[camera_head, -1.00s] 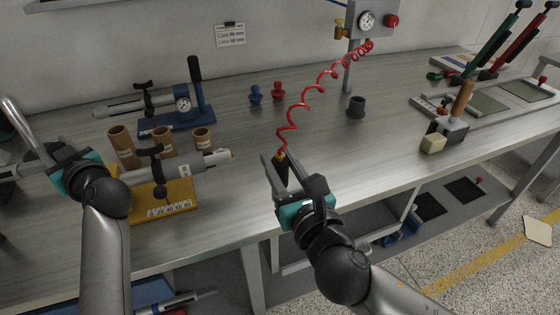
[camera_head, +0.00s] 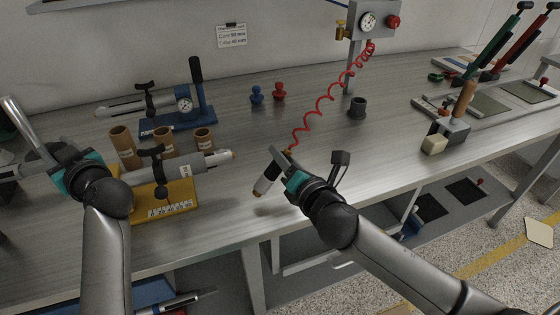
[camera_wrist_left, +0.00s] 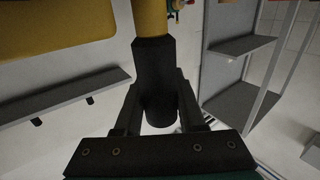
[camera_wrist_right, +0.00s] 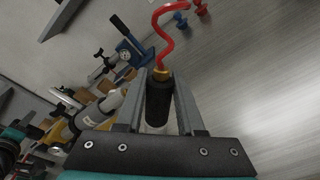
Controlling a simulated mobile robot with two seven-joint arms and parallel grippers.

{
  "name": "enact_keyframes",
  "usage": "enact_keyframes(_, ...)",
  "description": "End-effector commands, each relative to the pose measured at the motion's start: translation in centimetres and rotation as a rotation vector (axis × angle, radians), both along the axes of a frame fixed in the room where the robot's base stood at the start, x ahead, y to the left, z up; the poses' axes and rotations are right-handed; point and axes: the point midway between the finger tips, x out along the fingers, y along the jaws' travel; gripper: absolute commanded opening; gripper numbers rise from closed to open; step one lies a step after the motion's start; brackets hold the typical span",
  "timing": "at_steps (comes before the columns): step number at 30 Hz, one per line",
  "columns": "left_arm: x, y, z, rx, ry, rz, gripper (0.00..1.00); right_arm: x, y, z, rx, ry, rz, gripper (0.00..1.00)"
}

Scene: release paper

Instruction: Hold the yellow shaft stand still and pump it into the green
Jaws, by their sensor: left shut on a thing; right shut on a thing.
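The yellow shaft stand (camera_head: 180,207) is on the bench at left, a silver shaft (camera_head: 205,163) lying across it. My left gripper (camera_head: 32,150) is left of the stand; in the left wrist view it is shut on a black grip (camera_wrist_left: 153,70) with a yellow part above. Whether this grip joins the stand is unclear. My right gripper (camera_head: 274,165) is shut on a black air nozzle (camera_head: 268,178), right of the stand and apart from it. The nozzle tilts down-left and also shows in the right wrist view (camera_wrist_right: 158,98). A green-handled tool (camera_head: 492,45) stands far right.
A red coiled hose (camera_head: 325,98) runs from the nozzle to a gauge post (camera_head: 368,20). Cardboard tubes (camera_head: 123,146) stand behind the yellow stand, and a blue stand (camera_head: 185,118) is farther back. The bench between stand and nozzle is clear.

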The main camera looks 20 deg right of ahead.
Motion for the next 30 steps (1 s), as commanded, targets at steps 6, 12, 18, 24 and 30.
enact_keyframes(6, 0.0, 0.0, -0.1, -0.001, 0.002, 0.0, 0.0, 3.8, -3.5, -1.5, 0.43, 0.065, -0.068, 0.0)
enact_keyframes(12, 0.0, 0.0, -0.1, 0.0, 0.002, -0.001, 0.0, 6.3, -6.6, -2.2, 0.7, 0.081, -0.136, 0.0)
enact_keyframes(18, 0.0, 0.0, -0.1, 0.0, 0.002, -0.001, 0.0, 7.5, -8.2, -2.3, 0.806, 0.077, -0.174, 0.0)
enact_keyframes(24, 0.0, 0.0, -0.1, 0.0, 0.002, -0.001, 0.0, 7.6, -8.3, -2.2, 0.819, 0.076, -0.177, 0.0)
enact_keyframes(30, 0.0, 0.0, -0.1, 0.0, 0.002, -0.001, 0.0, 7.6, -8.4, -2.3, 0.818, 0.076, -0.178, 0.0)
